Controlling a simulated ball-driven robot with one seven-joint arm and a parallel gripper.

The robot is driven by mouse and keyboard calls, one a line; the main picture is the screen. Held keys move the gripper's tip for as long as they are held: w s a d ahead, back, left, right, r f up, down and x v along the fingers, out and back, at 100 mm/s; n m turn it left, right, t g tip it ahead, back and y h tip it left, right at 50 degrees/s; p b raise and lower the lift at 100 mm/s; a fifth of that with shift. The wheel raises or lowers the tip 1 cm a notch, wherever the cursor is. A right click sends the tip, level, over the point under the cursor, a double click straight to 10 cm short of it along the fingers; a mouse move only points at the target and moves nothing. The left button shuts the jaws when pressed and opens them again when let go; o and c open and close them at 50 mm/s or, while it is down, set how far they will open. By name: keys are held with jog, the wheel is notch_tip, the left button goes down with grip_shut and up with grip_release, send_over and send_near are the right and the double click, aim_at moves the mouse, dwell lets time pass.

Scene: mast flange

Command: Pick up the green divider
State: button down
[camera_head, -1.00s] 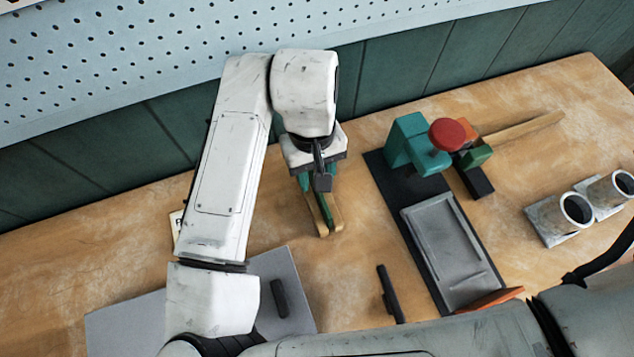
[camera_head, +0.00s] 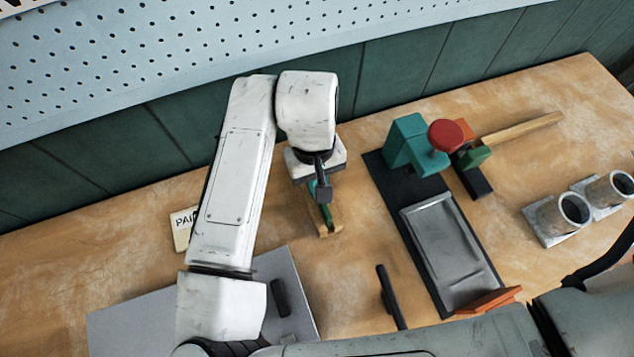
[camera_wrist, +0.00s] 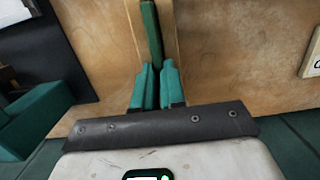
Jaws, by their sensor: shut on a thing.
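The green divider (camera_head: 326,212) is a narrow dark green strip between the rails of a small wooden holder (camera_head: 336,222), left of the black base. In the wrist view the divider (camera_wrist: 151,32) runs up from between my fingertips, with a wooden rail on each side. My gripper (camera_wrist: 157,70) has teal fingers and is shut on the near end of the divider. I cannot tell whether the divider is clear of the holder.
A teal press with a red knob (camera_head: 447,135) and a grey tray (camera_head: 446,245) stand on a black base to the right. Metal cups (camera_head: 563,213) sit far right. A "PAI" label (camera_head: 183,226) and a grey plate (camera_head: 130,322) are on the left. The pegboard wall is behind.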

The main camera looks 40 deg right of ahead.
jog(key=shift+r, duration=0.1)
dwell(0.3)
jog(key=shift+r, duration=0.55)
jog(key=s+d+r, duration=0.1)
jog(key=s+r, duration=1)
jog(key=s, duration=0.3)
jog(key=shift+r+b, duration=0.35)
jog(key=shift+b, duration=0.05)
jog(key=shift+f, duration=0.1)
